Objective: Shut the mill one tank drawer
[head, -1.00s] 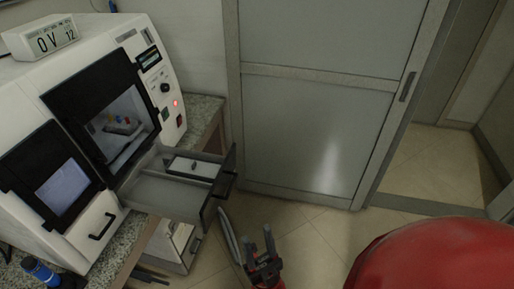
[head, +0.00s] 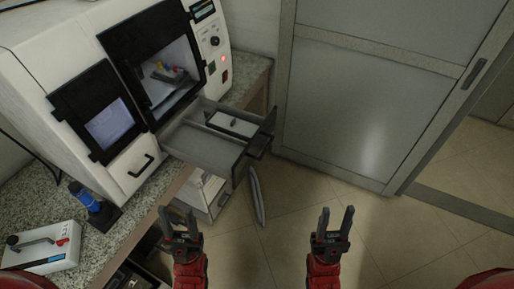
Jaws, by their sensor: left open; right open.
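The mill (head: 118,68) is a white machine with black window frames on the counter at the left. Its grey tank drawer (head: 200,147) stands pulled out at the front, with a dark front panel (head: 262,137) and a white lidded compartment (head: 233,122) inside. My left gripper (head: 181,222) is open and empty, below and in front of the drawer, apart from it. My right gripper (head: 333,221) is open and empty over the floor, right of the drawer.
A sliding door (head: 370,90) closes off the back right.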

